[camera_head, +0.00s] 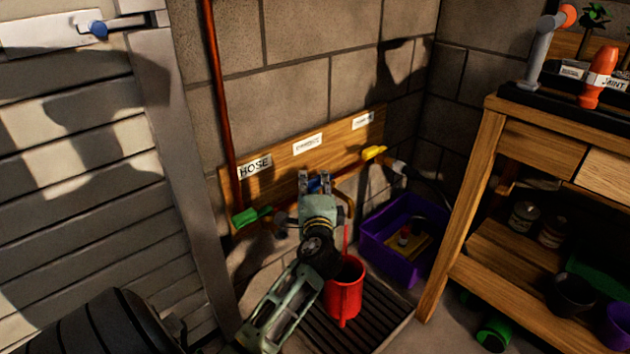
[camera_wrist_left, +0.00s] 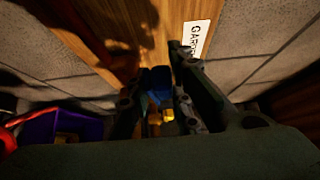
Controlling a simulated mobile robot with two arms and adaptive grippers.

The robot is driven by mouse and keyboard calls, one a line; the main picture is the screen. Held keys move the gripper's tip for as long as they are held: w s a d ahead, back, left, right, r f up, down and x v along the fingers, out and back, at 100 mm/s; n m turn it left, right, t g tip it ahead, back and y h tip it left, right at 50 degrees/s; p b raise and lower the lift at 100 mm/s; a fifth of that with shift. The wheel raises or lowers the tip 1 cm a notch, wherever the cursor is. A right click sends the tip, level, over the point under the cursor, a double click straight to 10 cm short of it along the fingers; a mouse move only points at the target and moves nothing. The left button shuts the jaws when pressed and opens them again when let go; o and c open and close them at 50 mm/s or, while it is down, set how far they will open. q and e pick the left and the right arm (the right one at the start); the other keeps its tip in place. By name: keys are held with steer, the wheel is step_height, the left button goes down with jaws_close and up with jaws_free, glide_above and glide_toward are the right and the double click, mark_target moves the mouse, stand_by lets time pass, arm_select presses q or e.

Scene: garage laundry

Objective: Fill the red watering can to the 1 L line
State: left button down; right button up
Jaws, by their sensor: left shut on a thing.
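The red watering can (camera_head: 345,290) stands on the dark slatted drain grate (camera_head: 394,316), below the wall pipe. Its water level and 1 L line cannot be made out. My left gripper (camera_head: 317,180) is in front of the wall board, under the middle label (camera_head: 307,143). It is shut on a blue tap handle (camera_head: 318,186), mostly hidden by the fingers in the head view. In the left wrist view the blue handle (camera_wrist_left: 158,84) sits between the fingers, with brass below it. My arm partly covers the can's surroundings. No water stream is discernible. My right gripper is not in view.
A green handle (camera_head: 252,216) is under the HOSE label (camera_head: 254,166); a yellow handle (camera_head: 374,153) is under the right label. A purple bin (camera_head: 376,254) stands right of the can. A wooden workbench (camera_head: 467,215) closes off the right side; a metal shutter is left.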

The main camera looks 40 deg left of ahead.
arm_select(q)
steer(key=shift+r, duration=0.4)
steer(key=c, duration=1.7)
jaws_free()
steer(key=shift+f, duration=0.1)
steer(key=v, duration=1.2)
